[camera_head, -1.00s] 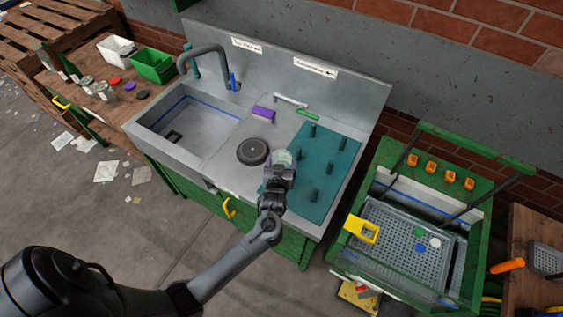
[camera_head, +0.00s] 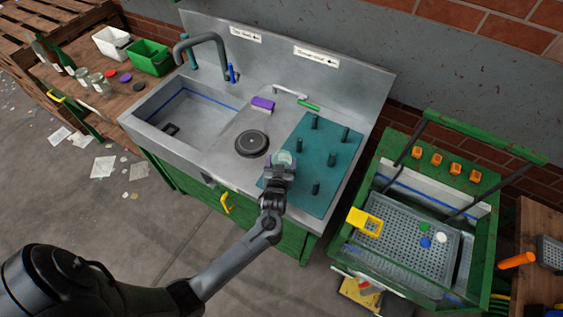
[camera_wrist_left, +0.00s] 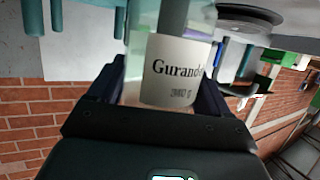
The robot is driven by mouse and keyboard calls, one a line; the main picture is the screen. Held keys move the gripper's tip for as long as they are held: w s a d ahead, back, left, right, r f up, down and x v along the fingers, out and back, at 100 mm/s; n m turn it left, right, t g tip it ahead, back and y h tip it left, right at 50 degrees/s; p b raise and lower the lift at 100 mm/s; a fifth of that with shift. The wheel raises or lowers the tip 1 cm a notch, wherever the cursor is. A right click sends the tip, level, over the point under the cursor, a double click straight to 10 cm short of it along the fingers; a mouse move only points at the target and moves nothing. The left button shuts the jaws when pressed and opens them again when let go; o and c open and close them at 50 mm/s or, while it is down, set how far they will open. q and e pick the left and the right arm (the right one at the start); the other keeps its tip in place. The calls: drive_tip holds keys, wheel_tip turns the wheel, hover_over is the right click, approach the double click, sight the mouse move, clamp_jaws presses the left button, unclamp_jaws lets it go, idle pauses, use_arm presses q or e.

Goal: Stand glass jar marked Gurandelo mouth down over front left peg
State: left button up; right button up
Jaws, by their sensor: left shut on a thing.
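My left gripper (camera_head: 279,172) is shut on the glass jar (camera_head: 284,158) at the front left of the teal peg board (camera_head: 312,203). In the left wrist view, the jar (camera_wrist_left: 178,70) sits between the fingers (camera_wrist_left: 160,92), its label reading "Gurande..." with the rest cut off. That view is upside down and the label reads upright in it, so the jar is mouth down. A dark peg (camera_wrist_left: 173,14) shows through the glass; I cannot tell surely whether it is inside or behind. The front left peg is hidden in the head view. My right gripper is not in view.
Other pegs (camera_head: 316,187) stand on the board. A round black disc (camera_head: 251,143) lies left of the jar, with a purple block (camera_head: 263,103) behind. The sink basin (camera_head: 185,115) is farther left. A green-framed crate station (camera_head: 400,235) stands at right.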

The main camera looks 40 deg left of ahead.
use_arm(q)
drive_tip(key=shift+f, duration=0.4)
idle(0.4)
drive_tip(key=o, duration=1.1)
drive_tip(key=shift+s+d+r, duration=0.15)
drive_tip(key=shift+s+d, duration=0.15)
drive_tip(key=shift+s, duration=0.15)
drive_tip(key=v, duration=0.9)
drive_tip(key=shift+s+r, duration=0.2)
drive_tip(key=shift+s, duration=0.05)
drive_tip(key=shift+d, duration=0.15)
